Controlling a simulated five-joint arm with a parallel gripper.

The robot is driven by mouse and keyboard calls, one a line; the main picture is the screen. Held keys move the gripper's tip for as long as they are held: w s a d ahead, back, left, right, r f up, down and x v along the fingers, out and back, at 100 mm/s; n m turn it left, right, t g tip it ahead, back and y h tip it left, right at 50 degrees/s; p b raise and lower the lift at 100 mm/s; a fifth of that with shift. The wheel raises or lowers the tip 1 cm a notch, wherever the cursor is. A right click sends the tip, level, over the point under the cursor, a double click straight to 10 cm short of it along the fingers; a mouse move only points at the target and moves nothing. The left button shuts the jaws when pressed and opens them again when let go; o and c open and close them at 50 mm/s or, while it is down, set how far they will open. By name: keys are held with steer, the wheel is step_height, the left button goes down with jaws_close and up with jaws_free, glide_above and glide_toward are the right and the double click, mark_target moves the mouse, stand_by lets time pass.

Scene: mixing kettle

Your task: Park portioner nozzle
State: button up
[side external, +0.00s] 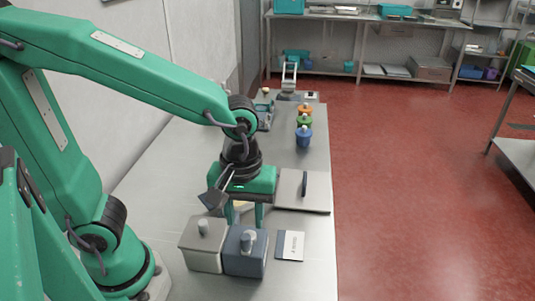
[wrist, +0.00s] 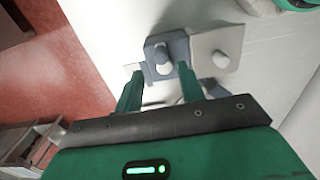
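My gripper (side external: 244,215) points down over the steel table, just behind two lidded bins. In the wrist view its two green fingers (wrist: 158,92) stand apart, and I see nothing held between them. The blue-grey bin (side external: 246,262) has a pale knob on top; it also shows ahead of the fingertips in the wrist view (wrist: 179,48). The white bin (side external: 203,258) with a pale knob stands against its left side, and lies to its right in the wrist view (wrist: 232,40). I cannot pick out a portioner nozzle for certain in either view.
A printed card (side external: 289,246) lies right of the bins. A pale square plate (side external: 290,200) with an upright dark handle lies by the table's right edge. Orange, green and blue containers (side external: 305,136) stand farther back. Table (side external: 305,278) is clear at front right.

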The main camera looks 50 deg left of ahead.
steer(key=shift+w+a, duration=0.35)
steer(key=shift+a, duration=0.05)
steer(key=w+a, duration=0.2)
steer(key=a, duration=0.3)
steer(key=w+a+r, duration=0.1)
steer(key=w+a, duration=0.1)
steer(key=a, duration=0.4)
steer(key=w+a, duration=0.2)
steer(key=a, duration=0.3)
steer(key=shift+w+a+r, duration=0.2)
steer(key=shift+w+r, duration=0.1)
steer(key=shift+w, duration=0.1)
steer(key=shift+f, duration=0.15)
steer(key=shift+f, duration=3.95)
steer(key=shift+f, duration=0.1)
